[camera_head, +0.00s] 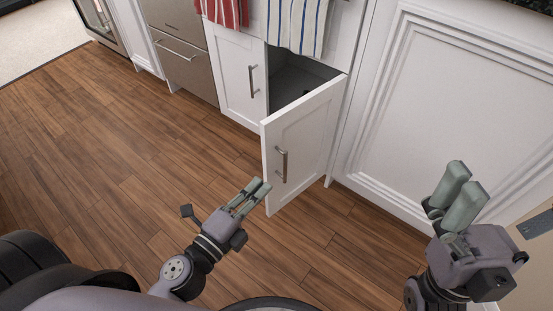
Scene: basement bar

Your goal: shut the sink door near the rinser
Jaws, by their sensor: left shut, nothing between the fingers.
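The white sink door (304,142) stands open, swung out from the right side of the cabinet. Its metal bar handle (281,165) faces me, and the dark cabinet inside shows behind its top edge. A matching white door (237,78) to the left is closed. My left gripper (258,187) is shut and empty, low and just left of the open door's free edge in the picture; I cannot tell if it touches. My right gripper (467,182) is at the right, apart from the door; I cannot tell whether its fingers are open. No rinser is in view.
A striped blue-white towel (298,24) and a red striped towel (224,10) hang above the cabinet. A steel appliance (183,62) stands to the left. A white panelled wall (455,100) is at the right. The wooden floor (120,150) is clear at the left.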

